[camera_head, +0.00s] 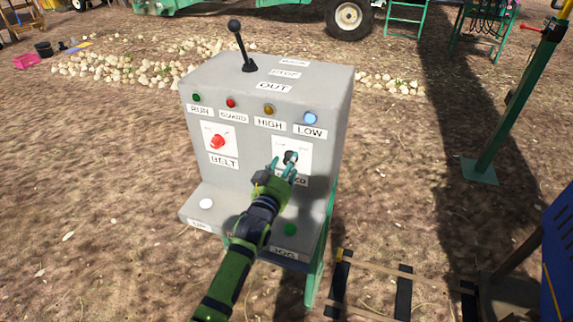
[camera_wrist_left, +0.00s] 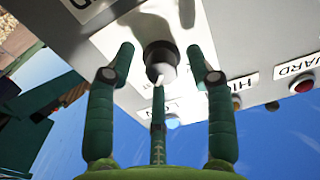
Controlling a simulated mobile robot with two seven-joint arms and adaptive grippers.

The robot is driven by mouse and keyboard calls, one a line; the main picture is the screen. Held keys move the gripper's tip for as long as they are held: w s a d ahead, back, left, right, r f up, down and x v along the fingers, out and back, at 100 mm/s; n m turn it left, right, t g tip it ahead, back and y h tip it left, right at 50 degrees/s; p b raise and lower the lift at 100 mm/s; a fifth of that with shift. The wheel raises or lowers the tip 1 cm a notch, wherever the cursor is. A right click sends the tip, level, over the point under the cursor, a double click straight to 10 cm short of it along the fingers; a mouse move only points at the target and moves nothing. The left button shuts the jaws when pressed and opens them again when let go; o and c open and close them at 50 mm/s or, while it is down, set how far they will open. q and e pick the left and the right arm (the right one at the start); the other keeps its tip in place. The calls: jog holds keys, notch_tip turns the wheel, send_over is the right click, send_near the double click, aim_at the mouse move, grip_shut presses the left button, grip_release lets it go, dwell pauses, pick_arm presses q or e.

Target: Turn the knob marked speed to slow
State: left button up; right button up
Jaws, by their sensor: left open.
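The speed knob (camera_head: 290,157) is a dark knob on a white plate at the right of the grey control box (camera_head: 215,175). The label under it is partly hidden by my gripper. My left gripper (camera_head: 283,168) is at this knob, with its fingers reaching toward it. In the left wrist view the black knob (camera_wrist_left: 160,56) with a pale front stands between the open fingers of the gripper (camera_wrist_left: 160,75). The fingers look apart from the knob on both sides. The knob's pointer direction is hard to read. My right gripper is not in view.
A red knob (camera_head: 217,141) marked BELT is on the left plate. A lever (camera_head: 238,45) stands on top. Several lamps line the panel; the blue LOW lamp (camera_head: 310,118) looks lit. White (camera_head: 206,204) and green (camera_head: 290,229) buttons sit on the lower ledge. A green post (camera_head: 515,100) stands right.

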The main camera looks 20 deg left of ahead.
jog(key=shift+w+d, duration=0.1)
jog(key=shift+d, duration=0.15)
pick_arm(q)
grip_shut()
jog(key=shift+f+n, duration=0.15)
jog(key=shift+n, duration=0.25)
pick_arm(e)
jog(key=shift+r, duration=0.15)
pick_arm(q)
jog(key=shift+d+n+p, duration=0.15)
jog(key=shift+n+p, duration=0.45)
jog(key=shift+n, duration=3.65)
jog(key=shift+d+n+p, duration=0.15)
jog(key=shift+n+p, duration=0.4)
jog(key=shift+n, duration=3.7)
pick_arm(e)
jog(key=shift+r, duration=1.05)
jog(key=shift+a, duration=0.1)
pick_arm(q)
grip_release()
jog(key=shift+d+r, duration=0.1)
jog(key=shift+r, duration=0.1)
